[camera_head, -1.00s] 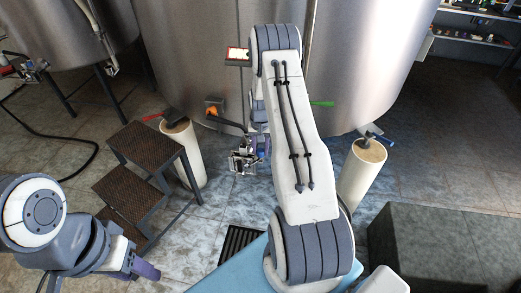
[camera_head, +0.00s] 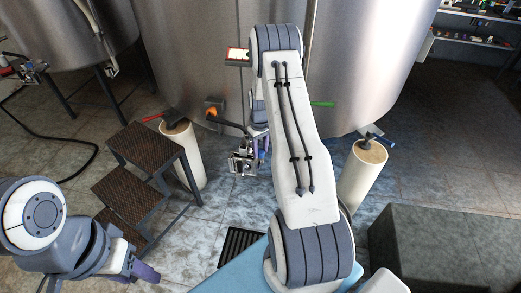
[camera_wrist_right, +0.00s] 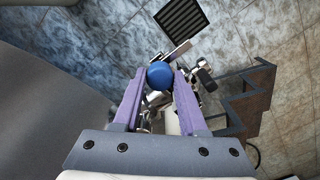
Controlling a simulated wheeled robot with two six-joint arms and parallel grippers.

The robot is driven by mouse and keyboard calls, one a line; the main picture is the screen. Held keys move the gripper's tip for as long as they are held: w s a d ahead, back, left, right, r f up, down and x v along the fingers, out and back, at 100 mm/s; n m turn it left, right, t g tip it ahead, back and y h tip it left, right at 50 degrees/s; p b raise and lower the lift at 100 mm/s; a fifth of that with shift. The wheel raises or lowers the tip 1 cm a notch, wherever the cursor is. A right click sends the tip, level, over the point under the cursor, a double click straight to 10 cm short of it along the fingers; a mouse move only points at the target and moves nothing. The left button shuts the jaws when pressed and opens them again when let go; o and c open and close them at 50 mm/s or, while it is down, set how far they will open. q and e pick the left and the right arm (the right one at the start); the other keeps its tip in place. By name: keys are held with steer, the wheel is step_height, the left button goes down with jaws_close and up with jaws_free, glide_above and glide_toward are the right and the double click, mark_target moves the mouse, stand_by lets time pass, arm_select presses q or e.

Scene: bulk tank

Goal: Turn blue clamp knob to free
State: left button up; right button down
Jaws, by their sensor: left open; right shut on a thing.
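The blue clamp knob (camera_wrist_right: 160,75) is round and sits between the purple fingers of my right gripper (camera_wrist_right: 159,82), which is shut on it. Behind it in the right wrist view are metal clamp parts and a handle, partly covered by the knob and fingers. In the head view the metal fitting (camera_head: 243,163) shows in front of the tank, beside my right gripper (camera_head: 263,147); the knob is too small and covered there to make out well. My left gripper (camera_head: 146,273) is open and empty at the lower left, far from the clamp.
The big steel tank (camera_head: 200,60) fills the back. Brown steps (camera_head: 145,145) stand left of the fitting. Pale round posts (camera_head: 362,172) stand on both sides. A floor grate (camera_head: 240,246) and a grey block (camera_head: 440,245) are nearer. Open tiled floor lies between them.

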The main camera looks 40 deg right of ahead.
mark_target(260, 151)
steer(key=shift+w+r, duration=0.1)
stand_by(0.4)
steer(key=shift+c, duration=2.3)
jaws_free()
step_height(260, 151, up, 10)
steer(key=shift+r+b, duration=0.2)
steer(key=shift+b, duration=0.25)
